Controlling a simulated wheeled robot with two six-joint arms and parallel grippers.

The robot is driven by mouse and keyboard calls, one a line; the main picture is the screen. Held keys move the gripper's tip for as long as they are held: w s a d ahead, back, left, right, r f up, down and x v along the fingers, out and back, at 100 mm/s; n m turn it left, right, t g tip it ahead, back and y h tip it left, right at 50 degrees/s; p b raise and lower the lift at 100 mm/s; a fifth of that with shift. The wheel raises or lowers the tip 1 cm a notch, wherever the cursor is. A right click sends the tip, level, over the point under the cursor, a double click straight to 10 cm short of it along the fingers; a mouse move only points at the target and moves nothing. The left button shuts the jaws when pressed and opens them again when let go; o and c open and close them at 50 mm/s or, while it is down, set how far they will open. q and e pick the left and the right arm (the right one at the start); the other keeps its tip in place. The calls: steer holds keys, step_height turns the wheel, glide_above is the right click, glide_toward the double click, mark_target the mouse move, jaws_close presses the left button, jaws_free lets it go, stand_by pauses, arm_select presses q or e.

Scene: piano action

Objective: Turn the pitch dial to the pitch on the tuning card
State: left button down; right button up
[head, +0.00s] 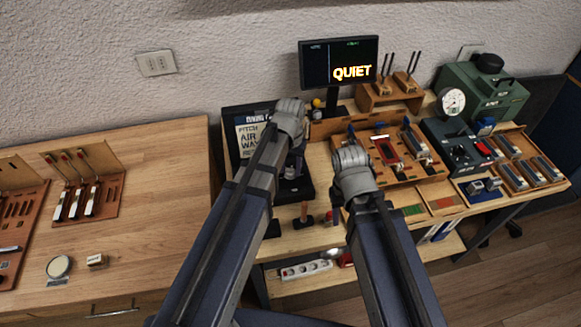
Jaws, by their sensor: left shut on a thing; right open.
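My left gripper (289,108) is over the dark stand (295,188) at the back left of the workbench. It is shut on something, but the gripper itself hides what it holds. My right gripper (350,163) is open, in front of the wooden tray of parts, with its fingertips poorly visible. A black screen (338,62) behind shows "QUIET" in orange.
A wooden tray (405,160) with tools lies right of my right gripper. A dark control box (455,145), a green case with a gauge (482,92) and a block tray (520,165) stand further right. The left wooden table (160,200) has a wide bare area.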

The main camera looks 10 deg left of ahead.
arm_select(q)
steer(key=shift+n, duration=0.3)
steer(key=n, duration=0.3)
steer(key=shift+n, duration=2.1)
steer(key=shift+c, duration=2)
jaws_free()
arm_select(e)
steer(key=shift+r, duration=0.1)
